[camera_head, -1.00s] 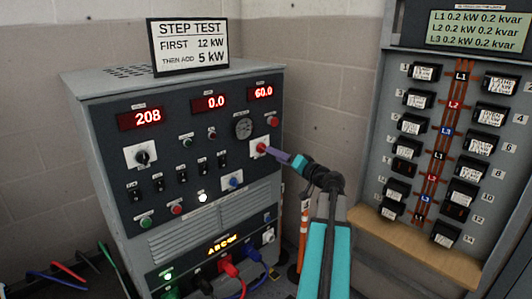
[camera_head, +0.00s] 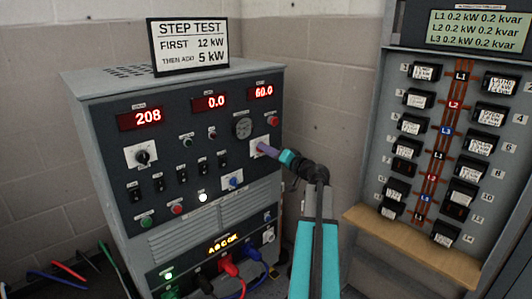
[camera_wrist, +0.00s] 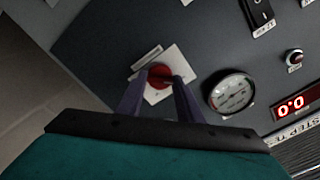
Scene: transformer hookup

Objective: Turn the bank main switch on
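A red rotary knob (camera_wrist: 158,77) on a white square plate (camera_wrist: 176,62) sits on the right side of the grey cabinet's front. In the head view my gripper (camera_head: 262,149) reaches that plate (camera_head: 254,142) and covers most of the knob. In the wrist view my gripper (camera_wrist: 157,84) has its two purple fingers apart, one on each side of the red knob. Whether the fingertips touch the knob is unclear. I cannot read the plate's label, so I cannot confirm that this is the bank main switch.
The grey cabinet (camera_head: 105,160) carries red displays reading 208, 0.0 and 60.0, with a round gauge (camera_head: 242,128) near the knob. A step-test sign (camera_head: 190,46) stands on top. The load panel (camera_head: 375,120) with labelled switches and a wooden ledge (camera_head: 415,245) is at right.

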